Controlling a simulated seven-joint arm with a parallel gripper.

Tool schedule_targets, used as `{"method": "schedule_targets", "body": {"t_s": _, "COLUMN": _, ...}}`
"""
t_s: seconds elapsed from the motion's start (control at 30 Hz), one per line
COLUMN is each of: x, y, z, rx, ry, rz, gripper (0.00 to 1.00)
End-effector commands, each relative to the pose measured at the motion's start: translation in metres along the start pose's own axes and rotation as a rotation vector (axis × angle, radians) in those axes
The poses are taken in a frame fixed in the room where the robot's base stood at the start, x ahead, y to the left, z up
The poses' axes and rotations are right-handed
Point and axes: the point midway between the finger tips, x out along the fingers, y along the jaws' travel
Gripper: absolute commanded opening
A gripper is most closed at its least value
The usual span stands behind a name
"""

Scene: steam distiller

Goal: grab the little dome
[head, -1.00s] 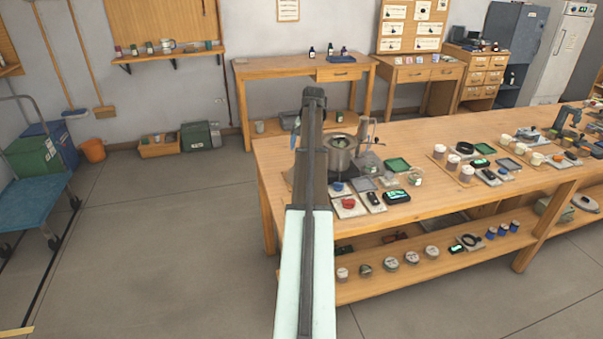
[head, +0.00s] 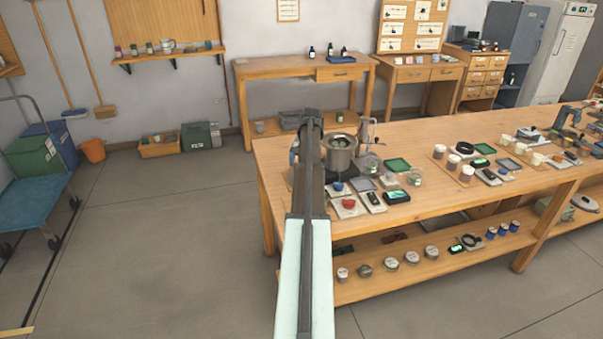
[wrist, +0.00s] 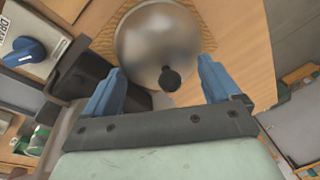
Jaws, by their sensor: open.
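In the wrist view, a silver metal dome (wrist: 150,45) with a small black knob rests on a tan mat (wrist: 207,14) on the wooden bench. My gripper (wrist: 160,66) is open, with one blue finger on each side of the dome's near part. The black knob lies between the fingers, and nothing is held. I cannot tell whether the fingers touch the dome. In the head view, my arm hides the dome, and only a bit of blue finger shows at its left edge.
A metal pot (head: 340,152) stands just right of my arm on the wooden bench (head: 430,200). Small trays, jars and devices crowd the bench top to the right. In the wrist view, a panel with a blue knob (wrist: 25,51) and a dark block (wrist: 82,74) sit at left.

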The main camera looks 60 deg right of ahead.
Motion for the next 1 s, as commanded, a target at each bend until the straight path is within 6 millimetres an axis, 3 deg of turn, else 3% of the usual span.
{"method": "schedule_targets", "body": {"t_s": 0.1, "x": -0.0003, "y": 0.0000, "z": 0.0000, "rx": 0.000, "ry": 0.000, "rz": 0.000, "gripper": 0.89}}
{"method": "schedule_targets", "body": {"t_s": 0.87, "x": 0.0011, "y": 0.0008, "z": 0.0003, "rx": 0.001, "ry": -0.002, "rz": 0.002, "gripper": 0.17}}
{"method": "schedule_targets", "body": {"t_s": 1.0, "x": 0.0019, "y": 0.0012, "z": 0.0005, "rx": 0.001, "ry": -0.003, "rz": 0.003, "gripper": 0.14}}
